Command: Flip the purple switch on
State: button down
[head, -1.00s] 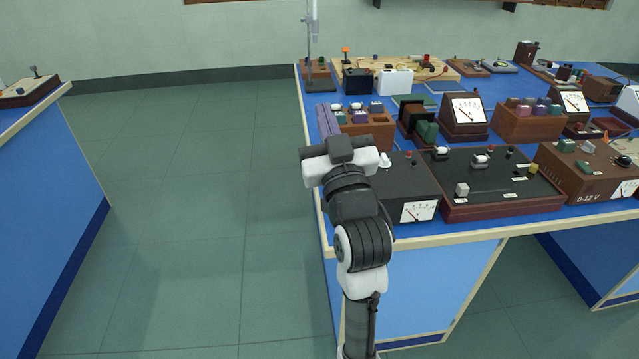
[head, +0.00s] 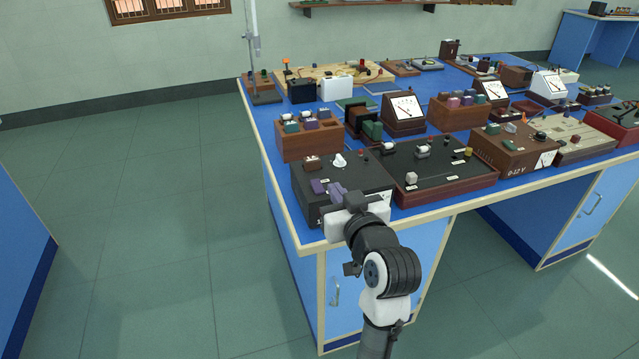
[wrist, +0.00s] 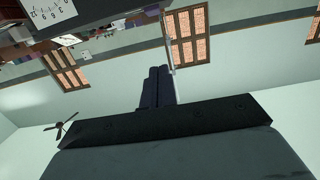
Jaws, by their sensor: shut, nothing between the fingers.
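A black box with a white knob (head: 339,160) stands at the bench's near left corner. A small purple piece (head: 318,186) shows at the box's left front, and it looks like the purple switch. My gripper (head: 334,189) is shut and empty at the box's front edge, just right of this piece. I cannot tell whether they touch. The gripper's palm hides part of the box's front. In the wrist view the dark shut fingers (wrist: 157,87) point up against the wall, with no switch visible near them.
A black panel on a red-brown base (head: 433,165) stands close on the right. A wooden box with colored blocks (head: 309,145) is behind. A brown 0-12 V unit (head: 510,150) is farther right. The floor (head: 150,230) left of the bench is clear.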

jog(key=p, duration=0.3)
send_over(319, 189)
jog(key=shift+s+d+f, duration=0.15)
jog(key=shift+s+f, duration=0.2)
jog(key=shift+s, duration=0.05)
jog(key=f, duration=0.3)
jog(key=shift+w, duration=0.2)
jog(key=shift+f, duration=0.65)
jog(key=shift+w+g+p, duration=0.2)
jog(key=shift+g+p, duration=0.3)
jog(key=shift+p, duration=0.7)
jog(key=shift+f, duration=0.2)
jog(key=r+p, duration=0.2)
jog(key=r, duration=0.1)
jog(key=r+p, duration=0.1)
jog(key=shift+w+a+r, duration=0.15)
jog(key=shift+w+a, duration=0.1)
jog(key=shift+w, duration=0.05)
jog(key=r+b+v, duration=0.1)
jog(key=b+v, duration=0.2)
jog(key=v, duration=0.7)
jog(key=shift+r, duration=0.3)
jog(key=shift+w+a, duration=0.1)
jog(key=shift+w, duration=0.05)
